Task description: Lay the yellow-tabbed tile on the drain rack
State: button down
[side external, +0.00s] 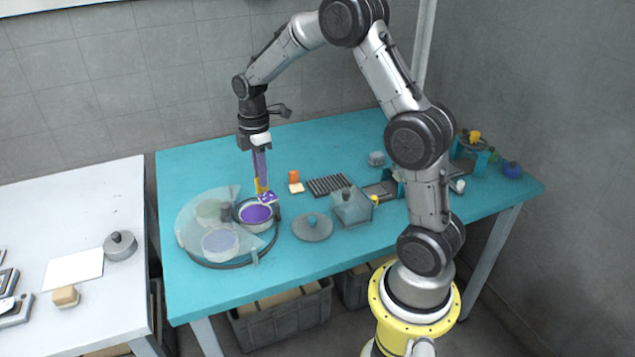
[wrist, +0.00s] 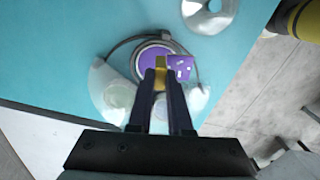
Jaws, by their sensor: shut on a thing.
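My gripper (side external: 261,180) points down and is shut on the yellow tab (side external: 261,188) of a tile. The tile (side external: 268,198) looks purple with white patches and hangs just above a bowl of purple liquid (side external: 256,214). In the wrist view the fingers (wrist: 160,72) close on the yellow tab, and the purple-and-white tile (wrist: 181,67) shows to their right, partly over the purple bowl (wrist: 150,56). The fingers hide part of the tile and bowl. The dark slatted drain rack (side external: 328,185) lies to the right of the gripper, with nothing seen on it.
The purple bowl sits on a round carousel (side external: 235,264) with other bowls and a clear, partial cover (side external: 193,213). A grey lid with a knob (side external: 312,226), a clear lidded box (side external: 351,206) and an orange-handled brush (side external: 294,181) stand around the rack.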

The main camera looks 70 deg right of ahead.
jog(key=s+d+r+m, duration=0.1)
jog(key=s+d+r, duration=0.1)
jog(key=s+d, duration=0.45)
jog(key=s+d+r+m, duration=0.1)
jog(key=s+d+r, duration=0.2)
jog(key=s, duration=0.7)
jog(key=shift+w+d+f, duration=1.45)
jog(key=shift+d+f, duration=0.4)
jog(key=shift+f, duration=0.35)
jog(key=shift+w+d+f, duration=1.45)
jog(key=shift+d+f, duration=0.35)
jog(key=shift+f, duration=0.4)
jog(key=shift+w+d+f, duration=1.45)
jog(key=shift+d+f, duration=0.4)
jog(key=shift+f, duration=0.35)
jog(key=shift+f, duration=0.1)
jog(key=c, duration=0.8)
grip_release()
jog(key=shift+c, duration=0.2)
